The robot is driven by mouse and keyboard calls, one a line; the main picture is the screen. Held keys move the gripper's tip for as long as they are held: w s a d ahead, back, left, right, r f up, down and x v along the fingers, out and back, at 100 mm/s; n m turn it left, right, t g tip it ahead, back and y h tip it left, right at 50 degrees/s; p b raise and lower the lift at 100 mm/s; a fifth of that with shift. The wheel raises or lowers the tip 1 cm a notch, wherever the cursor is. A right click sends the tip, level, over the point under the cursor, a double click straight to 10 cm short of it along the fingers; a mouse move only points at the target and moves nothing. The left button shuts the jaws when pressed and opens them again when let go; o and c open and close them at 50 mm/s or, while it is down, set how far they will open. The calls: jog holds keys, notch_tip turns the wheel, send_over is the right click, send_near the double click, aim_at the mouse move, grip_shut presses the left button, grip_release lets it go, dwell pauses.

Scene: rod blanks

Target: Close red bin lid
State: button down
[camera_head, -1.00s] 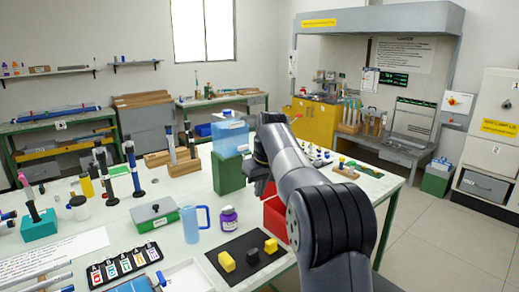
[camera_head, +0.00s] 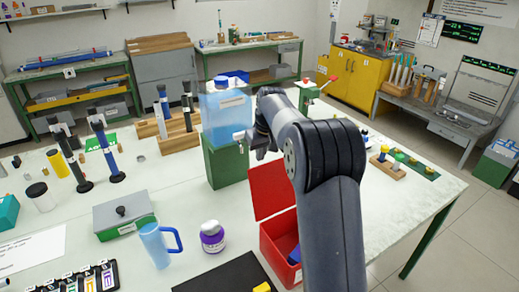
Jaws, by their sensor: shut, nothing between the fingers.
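The red bin (camera_head: 270,246) stands on the white table, left of my arm. Its red lid (camera_head: 272,187) is open and stands up at the back of the bin, leaning backward. A blue item (camera_head: 294,255) shows inside the bin. My gripper (camera_head: 258,153) is shut and empty. My arm hides the right side of the bin.
A green container with a clear blue tank (camera_head: 226,120) stands left of my gripper. A purple-labelled jar (camera_head: 212,237), a blue mug (camera_head: 157,245) and a grey-lidded green box (camera_head: 122,214) are further left. A black mat (camera_head: 222,276) lies in front. Small parts stand right of my arm.

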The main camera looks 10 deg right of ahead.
jog(key=s, duration=0.2)
jog(key=s+d, duration=0.1)
jog(key=shift+s+r, duration=0.3)
jog(key=shift+r, duration=0.1)
